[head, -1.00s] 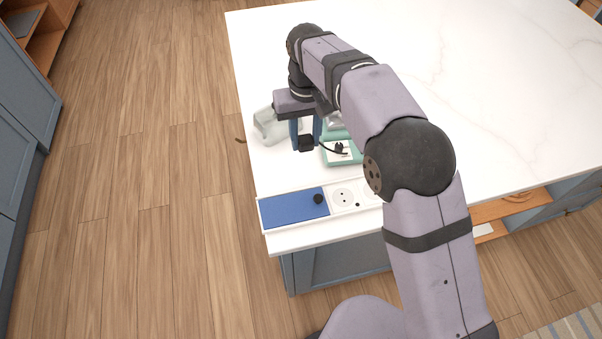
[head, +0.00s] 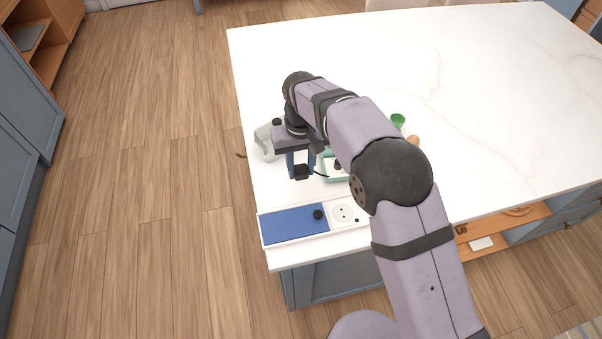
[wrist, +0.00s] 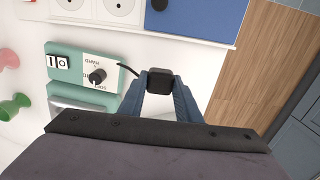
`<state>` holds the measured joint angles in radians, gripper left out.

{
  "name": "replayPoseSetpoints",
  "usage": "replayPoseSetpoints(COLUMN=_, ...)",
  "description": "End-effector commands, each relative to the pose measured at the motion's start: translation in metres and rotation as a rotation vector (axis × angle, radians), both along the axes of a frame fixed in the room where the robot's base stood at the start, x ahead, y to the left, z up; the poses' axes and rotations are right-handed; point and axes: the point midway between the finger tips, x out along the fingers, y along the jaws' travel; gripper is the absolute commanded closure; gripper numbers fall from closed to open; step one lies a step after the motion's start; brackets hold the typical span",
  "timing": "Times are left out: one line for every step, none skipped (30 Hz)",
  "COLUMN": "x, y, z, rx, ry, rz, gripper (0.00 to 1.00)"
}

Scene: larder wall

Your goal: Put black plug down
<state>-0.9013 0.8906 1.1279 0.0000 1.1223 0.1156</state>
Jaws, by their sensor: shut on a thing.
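My gripper (head: 301,172) is shut on the black plug (head: 301,172). In the wrist view the plug (wrist: 160,80) sits between the two blue fingertips (wrist: 160,84). A thin dark cord runs from the plug to a teal device (wrist: 82,68) with a rocker switch and a black knob. In the head view the teal device (head: 328,168) is partly hidden by my arm. The plug is held over the white counter, between the teal device and the left edge. Whether it touches the counter cannot be told.
A white strip with a blue panel (head: 292,226) and a round socket (head: 342,213) lies along the counter's front edge. A pale grey container (head: 264,142) stands behind my gripper. A green cup (head: 397,120) and an orange-brown thing (head: 412,141) stand right. The far counter (head: 480,70) is clear.

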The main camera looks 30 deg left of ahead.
Motion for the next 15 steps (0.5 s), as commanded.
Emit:
replayPoseSetpoints(x=0.000, y=0.000, z=-0.001, rx=0.000, ry=0.000, rz=0.000, gripper=1.00)
replayPoseSetpoints(x=0.000, y=0.000, z=-0.002, rx=-0.001, ry=0.001, rz=0.000, gripper=1.00)
replayPoseSetpoints(x=0.000, y=-0.001, z=-0.004, rx=-0.002, ry=0.002, rz=0.000, gripper=1.00)
replayPoseSetpoints(x=-0.001, y=-0.001, z=-0.007, rx=-0.003, ry=0.003, rz=0.000, gripper=1.00)
replayPoseSetpoints(x=-0.001, y=-0.001, z=-0.010, rx=-0.003, ry=0.003, rz=0.000, gripper=1.00)
replayPoseSetpoints(x=-0.001, y=-0.001, z=-0.015, rx=-0.004, ry=0.003, rz=0.000, gripper=1.00)
replayPoseSetpoints(x=-0.001, y=-0.001, z=-0.018, rx=-0.004, ry=0.003, rz=0.000, gripper=1.00)
replayPoseSetpoints(x=-0.001, y=-0.001, z=-0.022, rx=-0.004, ry=0.002, rz=0.000, gripper=1.00)
replayPoseSetpoints(x=-0.001, y=-0.001, z=-0.027, rx=-0.004, ry=0.003, rz=0.000, gripper=1.00)
replayPoseSetpoints(x=-0.001, y=-0.001, z=-0.029, rx=-0.003, ry=0.003, rz=0.000, gripper=1.00)
replayPoseSetpoints(x=-0.001, y=-0.001, z=-0.032, rx=-0.002, ry=0.002, rz=0.000, gripper=1.00)
replayPoseSetpoints(x=-0.001, y=-0.001, z=-0.035, rx=-0.002, ry=0.002, rz=0.000, gripper=1.00)
replayPoseSetpoints(x=-0.001, y=-0.001, z=-0.036, rx=-0.002, ry=0.002, rz=0.000, gripper=1.00)
replayPoseSetpoints(x=-0.001, y=-0.001, z=-0.037, rx=-0.001, ry=0.001, rz=0.000, gripper=1.00)
replayPoseSetpoints(x=0.000, y=-0.001, z=-0.038, rx=-0.001, ry=0.001, rz=0.000, gripper=1.00)
